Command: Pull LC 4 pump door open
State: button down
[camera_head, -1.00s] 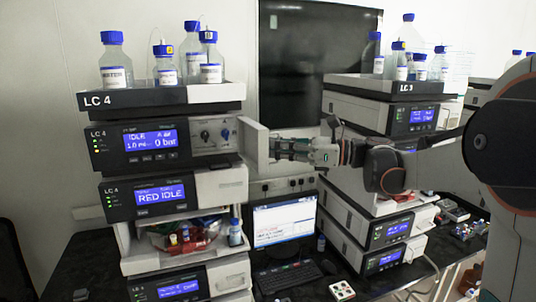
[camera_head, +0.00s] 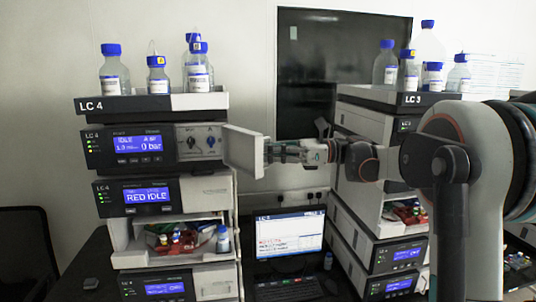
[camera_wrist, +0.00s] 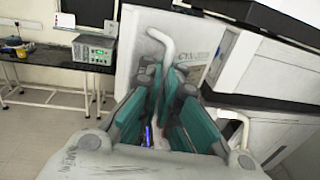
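The LC 4 pump module (camera_head: 150,146) is the top unit under the bottle tray of the left stack. Its pale door (camera_head: 245,151) stands swung out on the right side, and two knobs (camera_head: 198,142) show on the uncovered panel. My gripper (camera_head: 272,151) is at the door's face. In the wrist view, a white bent handle (camera_wrist: 163,44) on the door runs down between the teal-padded fingers (camera_wrist: 165,100) of my gripper, which look closed around it. The lower end of the handle is hidden by the fingers.
The LC 3 stack (camera_head: 378,160) stands to the right, close to my arm. Bottles (camera_head: 197,68) stand on the LC 4 tray (camera_head: 150,103). A monitor (camera_head: 290,233) and keyboard (camera_head: 288,289) sit between the stacks. A dark panel (camera_head: 335,70) is on the wall behind.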

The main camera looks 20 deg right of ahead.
jog(key=shift+f, duration=0.1)
jog(key=c, duration=2.1)
grip_release()
jog(key=shift+s+d, duration=0.1)
jog(key=shift+d, duration=0.1)
jog(key=shift+a, duration=0.1)
jog(key=v, duration=1.2)
